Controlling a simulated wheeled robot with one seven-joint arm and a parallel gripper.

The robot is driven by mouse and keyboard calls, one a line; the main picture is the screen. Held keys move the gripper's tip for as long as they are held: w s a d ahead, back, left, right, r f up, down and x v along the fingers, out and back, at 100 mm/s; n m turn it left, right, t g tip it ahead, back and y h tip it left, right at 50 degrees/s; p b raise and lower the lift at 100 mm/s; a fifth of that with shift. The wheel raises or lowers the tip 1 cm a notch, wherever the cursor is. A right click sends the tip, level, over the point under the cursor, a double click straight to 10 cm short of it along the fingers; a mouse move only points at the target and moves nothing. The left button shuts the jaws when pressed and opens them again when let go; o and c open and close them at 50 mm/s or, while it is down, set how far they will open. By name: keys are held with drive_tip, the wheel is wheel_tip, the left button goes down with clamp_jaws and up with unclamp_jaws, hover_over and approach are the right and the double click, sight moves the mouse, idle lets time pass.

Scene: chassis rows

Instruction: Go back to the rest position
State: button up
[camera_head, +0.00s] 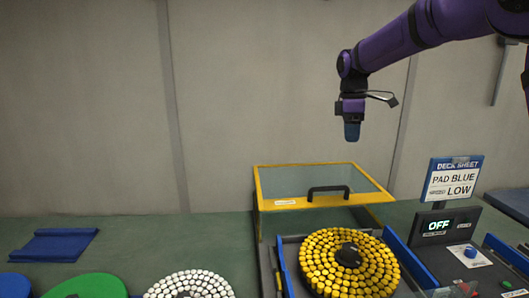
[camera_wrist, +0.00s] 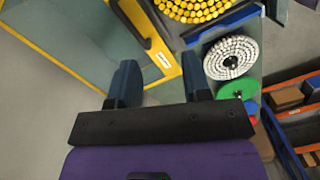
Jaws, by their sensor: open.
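My gripper (camera_head: 352,131) hangs in the air in the upper right of the head view, at the end of my purple arm, well above the bench. In the wrist view my gripper (camera_wrist: 160,82) shows two blue fingers set wide apart with nothing between them. It is open and empty, and touches nothing. Below it in the head view is a yellow-framed clear lid (camera_head: 285,170) with a black handle.
A round pad of yellow pegs (camera_head: 315,262) sits before the lid, with a white-pegged pad (camera_head: 190,286) to its left. Green (camera_head: 85,287) and blue discs lie further left. A sign (camera_head: 453,180) and an OFF display (camera_head: 437,226) stand right. Air around my gripper is clear.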

drive_tip(key=s+d+r+m+t, duration=0.2)
drive_tip(key=s+r+m, duration=0.15)
drive_tip(key=s, duration=0.75)
drive_tip(key=s+d+r+m+t, duration=0.1)
drive_tip(key=s+r+m, duration=0.25)
drive_tip(key=s, duration=0.65)
drive_tip(key=s+d+f+m+t, duration=0.1)
drive_tip(key=s+f+m, duration=0.2)
drive_tip(key=s, duration=0.6)
drive_tip(key=s+d+f+m+t, duration=0.1)
drive_tip(key=s+f+m+t, duration=0.1)
drive_tip(key=s, duration=0.7)
drive_tip(key=f+m, duration=0.1)
drive_tip(key=m, duration=0.1)
drive_tip(key=shift+s+d+f+m+y, duration=0.2)
drive_tip(key=shift+f+m+y, duration=0.1)
drive_tip(key=shift+m, duration=0.1)
